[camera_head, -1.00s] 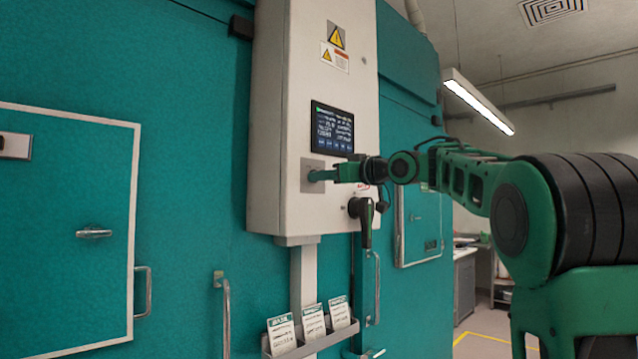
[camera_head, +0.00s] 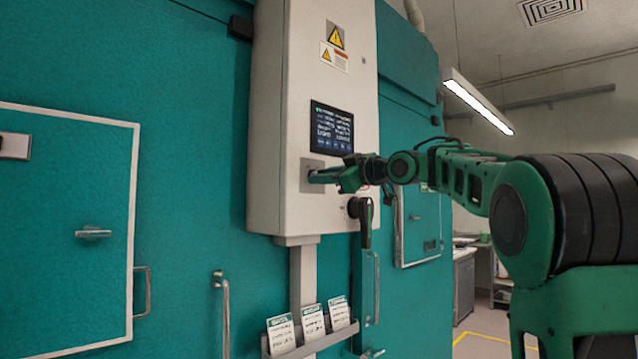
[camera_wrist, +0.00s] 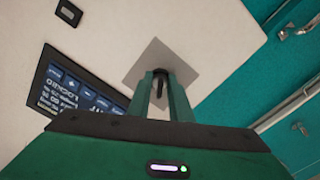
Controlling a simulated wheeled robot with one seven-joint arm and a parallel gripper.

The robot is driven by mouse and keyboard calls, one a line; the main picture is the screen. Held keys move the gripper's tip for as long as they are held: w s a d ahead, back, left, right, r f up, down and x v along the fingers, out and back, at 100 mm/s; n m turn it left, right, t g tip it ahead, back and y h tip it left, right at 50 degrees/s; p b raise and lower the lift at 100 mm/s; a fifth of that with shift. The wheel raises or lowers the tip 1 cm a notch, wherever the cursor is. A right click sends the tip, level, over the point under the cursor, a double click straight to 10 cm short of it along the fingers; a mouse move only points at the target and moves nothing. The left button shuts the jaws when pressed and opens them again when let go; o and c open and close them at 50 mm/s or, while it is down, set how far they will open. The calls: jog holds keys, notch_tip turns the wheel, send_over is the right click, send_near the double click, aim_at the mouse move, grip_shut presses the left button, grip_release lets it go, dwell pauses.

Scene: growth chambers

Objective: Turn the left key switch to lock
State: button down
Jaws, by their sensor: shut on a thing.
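The key switch has a square grey plate (camera_head: 309,170) on the white control cabinet (camera_head: 280,200), below the display. My gripper (camera_head: 315,176) reaches to this plate from the right. In the wrist view the plate (camera_wrist: 187,68) looks tilted like a diamond, and my gripper's two green fingers (camera_wrist: 161,82) point at its middle. They are shut on the dark key (camera_wrist: 160,78) between their tips. Most of the key is hidden by the fingers, and I cannot read any marks for its position.
A display (camera_head: 332,129) sits just above the plate. A black handle (camera_head: 364,215) hangs at the cabinet's lower right edge. A rack with several cards (camera_head: 312,322) is below. Teal chamber doors with metal handles (camera_head: 93,233) stand at left.

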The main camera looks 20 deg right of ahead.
jog(key=shift+f, duration=0.1)
jog(key=c, duration=1.9)
grip_release()
jog(key=shift+c, duration=0.2)
jog(key=shift+s, duration=0.1)
jog(key=v, duration=1)
jog(key=shift+s, duration=0.25)
